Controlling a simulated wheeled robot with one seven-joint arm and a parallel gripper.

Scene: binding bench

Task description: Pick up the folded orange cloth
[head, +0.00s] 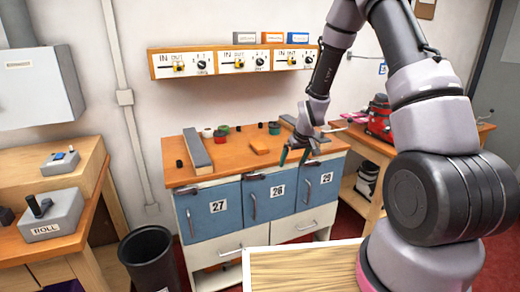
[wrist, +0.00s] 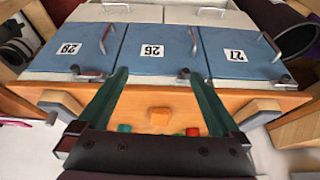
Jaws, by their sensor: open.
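The folded orange cloth (head: 259,146) lies on the wooden top of the bench (head: 228,158), near its middle. It looks like a small flat block. In the wrist view the cloth (wrist: 159,116) shows between my two fingers, with bare wood around it. My gripper (head: 293,156) is open and empty, with its green fingers spread. In the head view it is to the right of the cloth, and the two look apart. The wrist view (wrist: 158,74) looks past the fingers at the bench front, upside down.
A long grey bar (head: 197,149) lies left on the bench, with another grey bar (head: 290,121) toward the right. Several small round red, green and black items (head: 219,132) sit behind the cloth. Blue numbered doors (head: 270,194) with handles form the bench front. A control panel (head: 235,61) hangs above.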

